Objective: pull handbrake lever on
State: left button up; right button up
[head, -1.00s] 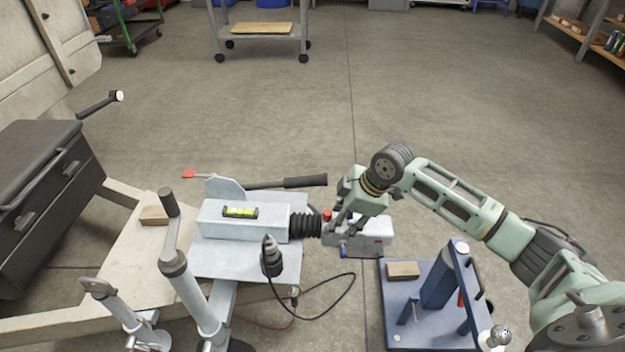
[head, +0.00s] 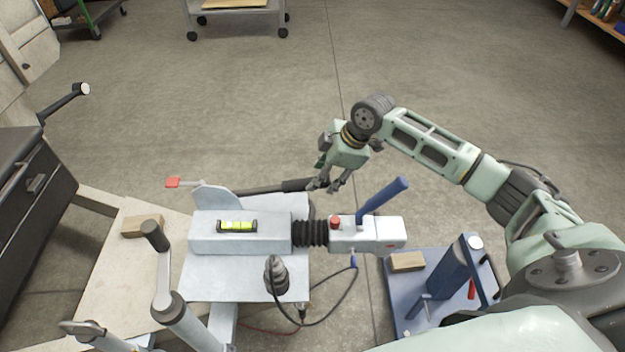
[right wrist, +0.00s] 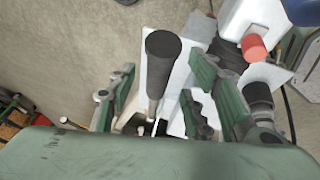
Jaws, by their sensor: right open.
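The handbrake lever (head: 262,189) runs nearly level behind the grey drawbar housing, its dark grip pointing right. In the right wrist view the dark grip (right wrist: 161,62) shows between my fingers. My right gripper (head: 324,184) is open at the free end of the grip; it also shows in the right wrist view (right wrist: 162,78). I cannot tell whether a finger touches the grip. My left gripper is not in view.
A white coupling head (head: 385,234) with a raised blue handle (head: 383,199) and red button (head: 335,222) lies just in front. A spirit level (head: 237,226) rests on the housing. A blue stand (head: 440,268) is at right.

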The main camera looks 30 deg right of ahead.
jog(key=x, duration=0.4)
jog(key=shift+f+b, duration=0.1)
jog(key=shift+b, duration=0.3)
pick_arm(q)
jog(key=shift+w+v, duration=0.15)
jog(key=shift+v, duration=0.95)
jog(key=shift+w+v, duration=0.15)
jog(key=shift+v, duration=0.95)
pick_arm(e)
jog(key=shift+w+a+f, duration=0.15)
jog(key=shift+f, duration=0.25)
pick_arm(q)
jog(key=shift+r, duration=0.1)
pick_arm(e)
grip_shut()
